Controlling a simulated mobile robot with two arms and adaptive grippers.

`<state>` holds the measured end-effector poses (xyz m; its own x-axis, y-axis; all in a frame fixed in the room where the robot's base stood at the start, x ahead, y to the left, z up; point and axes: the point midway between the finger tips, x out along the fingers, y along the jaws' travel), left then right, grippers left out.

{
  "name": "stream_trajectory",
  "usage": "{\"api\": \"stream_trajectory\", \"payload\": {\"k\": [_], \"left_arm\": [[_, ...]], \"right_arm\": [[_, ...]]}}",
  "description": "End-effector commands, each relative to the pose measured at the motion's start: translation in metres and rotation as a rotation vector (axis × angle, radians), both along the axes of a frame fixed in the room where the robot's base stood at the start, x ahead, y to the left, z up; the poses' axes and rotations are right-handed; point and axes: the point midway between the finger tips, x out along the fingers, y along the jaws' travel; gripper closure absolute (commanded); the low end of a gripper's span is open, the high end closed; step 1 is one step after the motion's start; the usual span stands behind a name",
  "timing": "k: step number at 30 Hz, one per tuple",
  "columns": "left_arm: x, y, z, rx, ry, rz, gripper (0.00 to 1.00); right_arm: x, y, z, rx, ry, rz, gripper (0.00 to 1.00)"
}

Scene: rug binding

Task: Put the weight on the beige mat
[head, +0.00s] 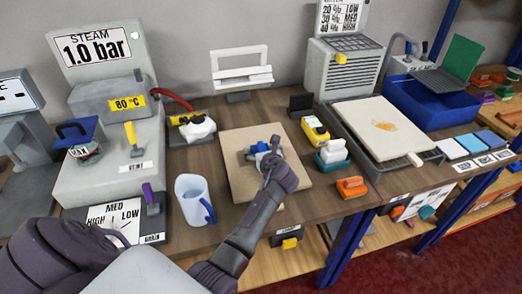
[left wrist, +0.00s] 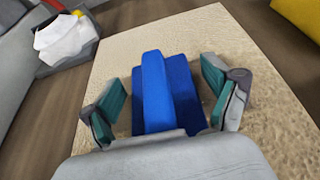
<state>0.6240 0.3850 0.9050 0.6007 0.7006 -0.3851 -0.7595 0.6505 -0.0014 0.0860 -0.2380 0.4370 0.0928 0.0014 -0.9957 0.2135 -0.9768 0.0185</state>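The beige mat (head: 238,183) lies flat on the wooden bench. A blue stepped block (left wrist: 157,92), which looks like the weight, is over the mat's middle and appears to rest on it. It also shows partly in the head view (head: 261,147), mostly hidden by my gripper. My left gripper (head: 265,156) is right above the block. In the left wrist view, its teal-padded fingers (left wrist: 165,98) stand apart on either side of the block, with gaps visible. The block's near end is hidden by the gripper's body. My right gripper is not in view.
A white cloth-like piece (head: 199,127) is behind left. A tray (head: 384,128) is farther right.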

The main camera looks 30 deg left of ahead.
Motion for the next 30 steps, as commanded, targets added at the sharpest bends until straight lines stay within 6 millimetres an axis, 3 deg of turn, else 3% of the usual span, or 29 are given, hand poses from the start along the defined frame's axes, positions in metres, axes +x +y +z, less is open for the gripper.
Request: {"api": "stream_trajectory", "payload": {"k": [8, 21, 30], "left_arm": [[-0.004, -0.006, 0.003, 0.000, 0.000, -0.001, 0.13], [-0.056, -0.066, 0.036, -0.002, -0.001, 0.000, 0.13], [-0.072, -0.084, 0.047, 0.000, -0.001, 0.001, 0.13]], "right_arm": [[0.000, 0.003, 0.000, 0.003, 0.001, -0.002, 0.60], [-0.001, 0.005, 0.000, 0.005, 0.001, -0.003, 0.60], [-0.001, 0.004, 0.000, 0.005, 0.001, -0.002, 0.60]]}}
